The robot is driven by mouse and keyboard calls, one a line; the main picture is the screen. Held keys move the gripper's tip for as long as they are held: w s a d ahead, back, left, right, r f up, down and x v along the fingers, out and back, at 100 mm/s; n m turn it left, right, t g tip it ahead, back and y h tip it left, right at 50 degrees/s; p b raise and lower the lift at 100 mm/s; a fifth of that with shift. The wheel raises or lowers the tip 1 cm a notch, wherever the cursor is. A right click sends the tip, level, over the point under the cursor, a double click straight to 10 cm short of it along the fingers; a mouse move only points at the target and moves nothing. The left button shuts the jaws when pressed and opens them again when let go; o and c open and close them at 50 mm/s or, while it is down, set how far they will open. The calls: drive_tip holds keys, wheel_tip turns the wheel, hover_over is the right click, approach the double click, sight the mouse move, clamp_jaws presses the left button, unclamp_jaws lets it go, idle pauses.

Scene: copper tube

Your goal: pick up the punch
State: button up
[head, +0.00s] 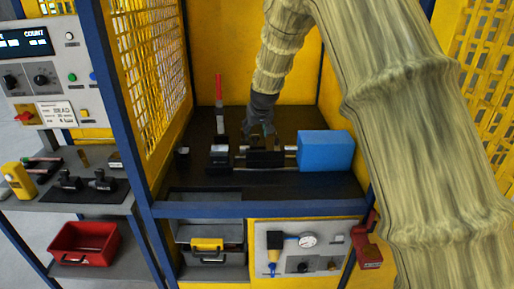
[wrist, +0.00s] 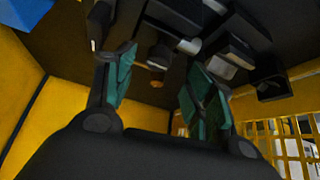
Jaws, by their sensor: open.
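My gripper (head: 262,137) is inside the yellow enclosure, above the middle of a black fixture (head: 265,159). In the wrist view my gripper (wrist: 160,75) is open, with its two green-padded fingers well apart and nothing held between them. Beyond the fingers, a short rounded grey piece (wrist: 160,46) and a silver-ended cylinder (wrist: 188,46) show in the fixture, with a small copper-coloured end (wrist: 155,84) near them. I cannot tell for certain which of these is the punch. The fingers partly hide the fixture in the head view.
A blue block (head: 325,151) stands at the fixture's right. Yellow walls and mesh enclose the dark bench. A shelf outside at left holds tools and a red bin (head: 85,243) below.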

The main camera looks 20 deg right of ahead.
sight(256, 135)
drive_tip(key=shift+p+x, duration=1.05)
drive_tip(key=shift+x, duration=1.5)
drive_tip(key=shift+s+d, duration=0.1)
drive_tip(key=shift+s, duration=0.05)
clamp_jaws()
